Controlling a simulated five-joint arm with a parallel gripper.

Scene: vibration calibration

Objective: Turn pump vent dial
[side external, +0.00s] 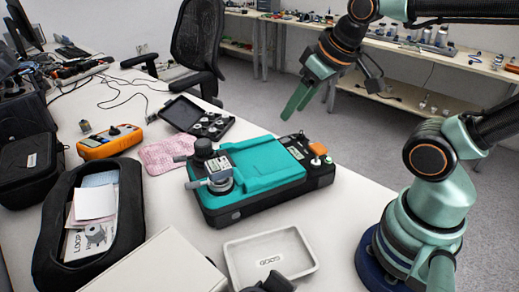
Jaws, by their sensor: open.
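A teal and black pump unit (262,172) lies on the white table. A black round knob (203,148) stands at its left end, beside a grey cylindrical fitting (219,176). A small orange-topped knob (318,149) sits near its right end. I cannot tell for sure which of these is the vent dial. My gripper (304,108) is open and empty. Its green fingers point down and left, in the air above the right end of the unit, apart from it.
A white tray (270,259) lies in front of the unit. A black open case (63,228) and an orange meter (110,141) stand to the left. A pink cloth (165,155) and an open black box (183,113) with round fittings lie behind.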

